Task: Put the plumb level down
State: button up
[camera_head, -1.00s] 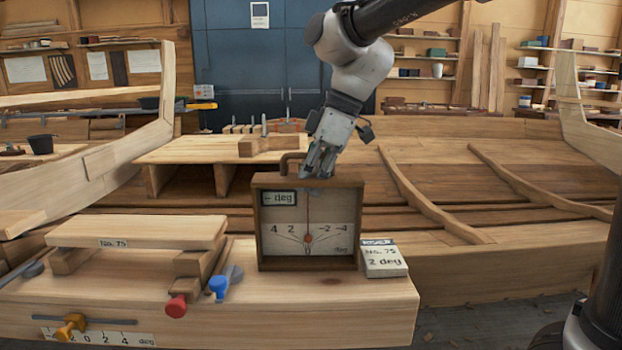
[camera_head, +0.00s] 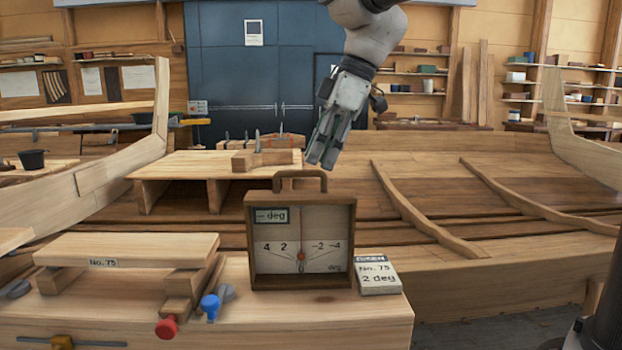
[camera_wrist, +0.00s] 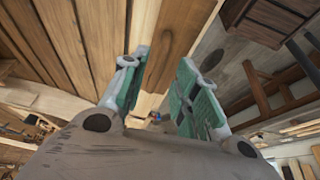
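The plumb level (camera_head: 300,241) is a wooden-framed box with a white dial face, a small "-- deg" display and a handle on top. It stands upright on the light wooden bench in the head view, and its pointer hangs about vertical. My gripper (camera_head: 322,160) is above and a little right of the handle (camera_head: 300,179), apart from it. In the wrist view the two green-padded fingers (camera_wrist: 160,85) are spread with nothing between them.
A plank labelled No. 75 (camera_head: 130,249) rests on blocks left of the level, with red (camera_head: 167,328) and blue (camera_head: 210,306) knobs beside it. A "No. 75, 2 deg" card block (camera_head: 376,275) stands close on the right. Hull planking (camera_head: 430,195) lies behind.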

jog(key=s+d+f+m+t+h, duration=0.1)
jog(key=s+d+f+m, duration=0.15)
jog(key=d, duration=0.45)
jog(key=s+d+f+m+t, duration=0.1)
jog(key=s+d+m, duration=0.1)
jog(key=d+m, duration=0.3)
jog(key=s+d+f+m+t+h, duration=0.1)
jog(key=s+d+m, duration=0.2)
jog(key=d, duration=0.5)
jog(key=s+d+f+m+t+h, duration=0.1)
jog(key=s+d+f+m+h, duration=0.1)
jog(key=s+d+f+m, duration=0.5)
notch_tip(320, 180, down, 2)
jog(key=shift+s+d+f, duration=0.25)
jog(key=shift+s+d, duration=0.7)
jog(key=shift+d, duration=0.2)
